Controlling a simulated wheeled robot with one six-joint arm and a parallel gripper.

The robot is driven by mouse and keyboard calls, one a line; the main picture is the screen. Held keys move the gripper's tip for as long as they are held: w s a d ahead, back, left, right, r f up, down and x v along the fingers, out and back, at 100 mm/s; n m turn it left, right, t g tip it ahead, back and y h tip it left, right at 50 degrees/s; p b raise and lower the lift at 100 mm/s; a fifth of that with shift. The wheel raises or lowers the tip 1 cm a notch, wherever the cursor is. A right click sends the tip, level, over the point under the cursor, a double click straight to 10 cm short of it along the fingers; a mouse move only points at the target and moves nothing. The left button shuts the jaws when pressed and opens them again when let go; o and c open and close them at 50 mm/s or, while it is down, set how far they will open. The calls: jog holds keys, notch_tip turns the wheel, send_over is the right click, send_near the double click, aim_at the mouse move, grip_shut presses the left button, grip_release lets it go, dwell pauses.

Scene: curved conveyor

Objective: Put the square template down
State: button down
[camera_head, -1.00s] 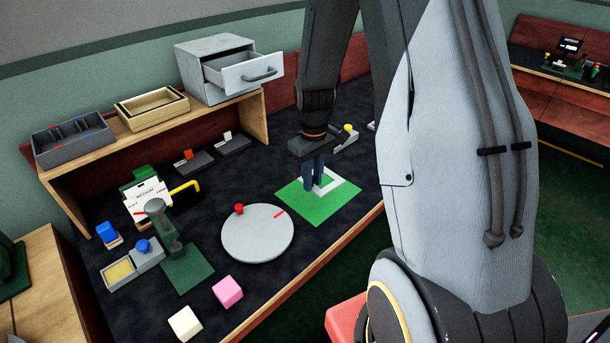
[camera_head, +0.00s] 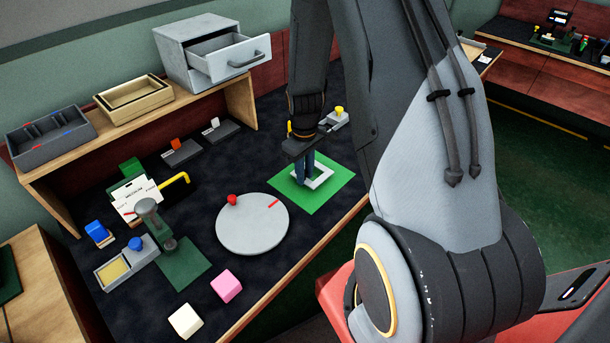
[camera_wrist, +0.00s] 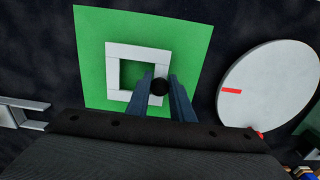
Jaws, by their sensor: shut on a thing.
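The square template is a white square frame (camera_wrist: 140,49) with a black knob (camera_wrist: 159,87) on one side. It is over the green mat (camera_wrist: 190,40), near its middle, with green showing through its opening. In the head view the template (camera_head: 323,180) lies flat on or just above the mat (camera_head: 340,172); I cannot tell whether it touches. My gripper (camera_head: 303,168) points down at the template's side. Its blue fingers (camera_wrist: 160,88) are closed around the knob in the wrist view. The fingers hide part of the template in the head view.
A round grey turntable (camera_head: 252,226) with a red knob (camera_head: 232,200) stands left of the mat. Pink (camera_head: 226,285) and cream (camera_head: 185,320) blocks lie near the front edge. A green-based press (camera_head: 178,265) is further left. A shelf with trays and an open drawer (camera_head: 225,60) stands behind.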

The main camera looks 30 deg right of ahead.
jog(key=shift+f, duration=0.85)
jog(key=c, duration=1.6)
grip_release()
jog(key=shift+f, duration=0.1)
jog(key=shift+o, duration=0.2)
notch_tip(320, 180, up, 12)
jog(key=b, duration=0.3)
jog(key=s+a+r+m+t, duration=0.1)
jog(key=s+a+r+m, duration=0.2)
jog(key=s+a+r, duration=0.4)
jog(key=s+a, duration=0.4)
jog(key=s, duration=0.2)
jog(key=shift+s+a+m, duration=0.15)
jog(key=shift+s+m, duration=0.2)
jog(key=shift+m, duration=0.05)
jog(key=shift+s+a, duration=0.15)
jog(key=shift+s, duration=0.15)
jog(key=shift+c, duration=0.8)
jog(key=shift+a, duration=0.1)
jog(key=shift+c, duration=0.2)
